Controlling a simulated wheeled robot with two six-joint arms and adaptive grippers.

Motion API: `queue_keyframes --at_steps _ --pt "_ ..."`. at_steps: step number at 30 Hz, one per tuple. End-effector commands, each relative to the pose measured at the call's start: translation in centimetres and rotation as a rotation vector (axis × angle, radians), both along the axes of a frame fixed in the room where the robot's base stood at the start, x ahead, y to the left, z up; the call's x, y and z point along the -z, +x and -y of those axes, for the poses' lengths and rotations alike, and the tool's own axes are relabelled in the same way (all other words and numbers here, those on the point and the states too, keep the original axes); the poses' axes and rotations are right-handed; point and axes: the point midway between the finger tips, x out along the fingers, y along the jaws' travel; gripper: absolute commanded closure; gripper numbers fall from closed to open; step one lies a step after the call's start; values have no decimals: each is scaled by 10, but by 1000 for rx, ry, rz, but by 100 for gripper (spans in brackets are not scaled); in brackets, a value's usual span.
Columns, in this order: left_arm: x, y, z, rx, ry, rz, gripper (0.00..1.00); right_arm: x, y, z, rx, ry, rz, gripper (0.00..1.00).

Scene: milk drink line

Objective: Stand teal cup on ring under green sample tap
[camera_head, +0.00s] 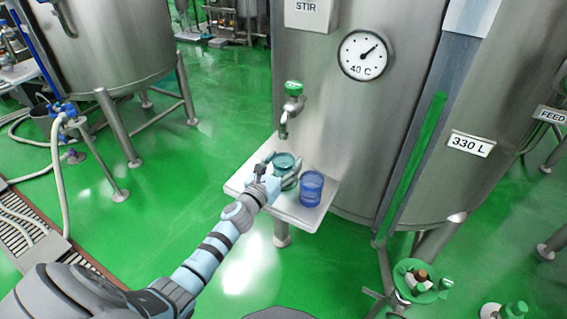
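The teal cup (285,160) is upright at the small white shelf on the front of the steel tank, below the green-handled sample tap (292,104). My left gripper (280,170) reaches in from the lower left, with its fingers around the cup's sides. I cannot tell whether they press on it. The gripper hides part of the cup's lower body, and I cannot make out the ring or whether the cup's base touches anything. My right gripper is not in view.
A blue cup (312,188) stands on the shelf (300,218) just right of the teal cup, close to my gripper. The tank (345,120) rises directly behind. Open green floor lies left of the shelf.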

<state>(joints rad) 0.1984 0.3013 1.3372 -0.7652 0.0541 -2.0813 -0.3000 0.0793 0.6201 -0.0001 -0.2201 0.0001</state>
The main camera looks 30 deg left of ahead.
Motion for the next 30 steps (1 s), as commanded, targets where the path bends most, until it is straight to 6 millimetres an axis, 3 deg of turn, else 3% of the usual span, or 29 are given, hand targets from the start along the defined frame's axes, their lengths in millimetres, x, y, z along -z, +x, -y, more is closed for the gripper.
queue_keyframes --at_steps 11,17,24,30 --pt "-5 0 0 0 0 0 32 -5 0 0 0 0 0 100" --pt "-1 -36 1 1 3 -2 32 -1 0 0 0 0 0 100" --pt "2 -99 3 3 4 -1 32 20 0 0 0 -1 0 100" --pt "-2 -120 3 1 0 0 32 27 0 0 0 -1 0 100"
